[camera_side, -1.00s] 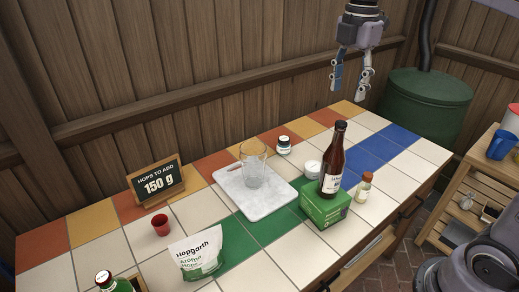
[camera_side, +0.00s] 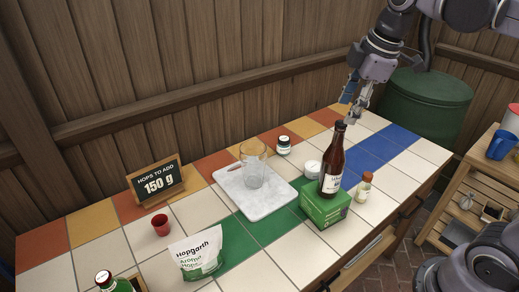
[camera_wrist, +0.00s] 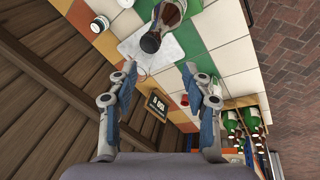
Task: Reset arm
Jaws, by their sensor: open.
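My gripper (camera_side: 353,104) is open and empty in the side view, in the air above the far right part of the tiled table (camera_side: 405,150). It is behind and above the brown bottle (camera_side: 331,172), which stands upright on a green box (camera_side: 325,208). In the wrist view my gripper's two fingers (camera_wrist: 162,106) are spread apart with nothing between them. The brown bottle also shows at the top of the wrist view (camera_wrist: 166,17), beyond the fingers.
A glass (camera_side: 253,168) stands on a white board (camera_side: 262,205). A sign reading 150 g (camera_side: 156,184), a red cup (camera_side: 160,225) and a hop bag (camera_side: 197,252) are further left. A small bottle (camera_side: 364,187) stands right of the green box. A green barrel (camera_side: 425,105) stands behind the table.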

